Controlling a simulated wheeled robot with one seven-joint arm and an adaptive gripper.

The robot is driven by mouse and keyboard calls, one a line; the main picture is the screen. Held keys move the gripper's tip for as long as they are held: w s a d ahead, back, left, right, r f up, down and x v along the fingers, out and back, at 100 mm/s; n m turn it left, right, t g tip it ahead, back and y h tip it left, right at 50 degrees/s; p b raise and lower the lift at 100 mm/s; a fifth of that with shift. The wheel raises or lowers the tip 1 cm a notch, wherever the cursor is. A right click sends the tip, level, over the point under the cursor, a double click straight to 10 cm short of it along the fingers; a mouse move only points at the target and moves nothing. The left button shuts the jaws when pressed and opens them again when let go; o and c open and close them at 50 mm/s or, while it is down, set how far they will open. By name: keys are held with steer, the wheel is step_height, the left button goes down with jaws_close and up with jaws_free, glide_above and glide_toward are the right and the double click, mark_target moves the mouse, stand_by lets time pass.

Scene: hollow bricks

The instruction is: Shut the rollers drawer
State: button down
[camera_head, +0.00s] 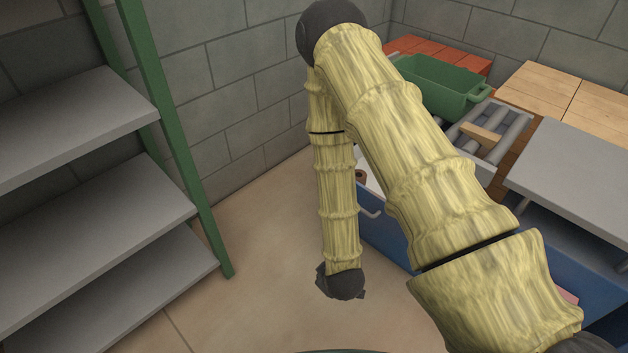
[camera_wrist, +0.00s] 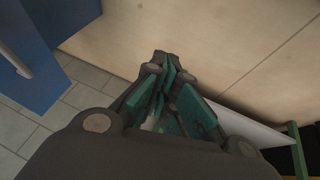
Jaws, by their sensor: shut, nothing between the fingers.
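A blue drawer (camera_head: 385,228) with a pale bar handle (camera_head: 369,208) shows behind my arm in the head view. It stands out from the bench, and a brown object (camera_head: 361,175) shows inside it. My arm hides much of the drawer, and I cannot read any label. In the wrist view a blue panel (camera_wrist: 40,45) with a pale handle (camera_wrist: 15,62) is at the upper left. My gripper (camera_wrist: 166,68) is shut and empty, apart from that panel. In the head view my gripper is mostly hidden beyond the dark wrist joint, left of the drawer.
A grey-shelved rack (camera_head: 95,215) with green posts stands at the left. A green bin (camera_head: 437,80), a tray of grey cylinders (camera_head: 507,130) and a grey slab (camera_head: 580,160) are at the right. Open floor (camera_head: 255,275) lies between rack and drawer.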

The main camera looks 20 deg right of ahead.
steer(key=w+d+n+t+h+b, duration=0.2)
steer(key=w+n+t+b, duration=0.3)
steer(key=w+b, duration=0.85)
steer(key=w+d+r+n+t+h+b, duration=0.1)
steer(key=w+r+n+t+h+b, duration=0.15)
steer(key=w+b, duration=0.35)
steer(key=w+d+r+n+t+h+b, duration=0.1)
steer(key=w+d+r+t+h+b, duration=0.2)
steer(key=w, duration=0.4)
steer(key=w+d+y+b, duration=0.1)
steer(key=w+d+b, duration=0.4)
steer(key=w, duration=0.6)
steer(key=shift+d+r, duration=0.4)
steer(key=shift+d, duration=0.2)
steer(key=shift+n+y, duration=0.25)
steer(key=shift+d, duration=0.1)
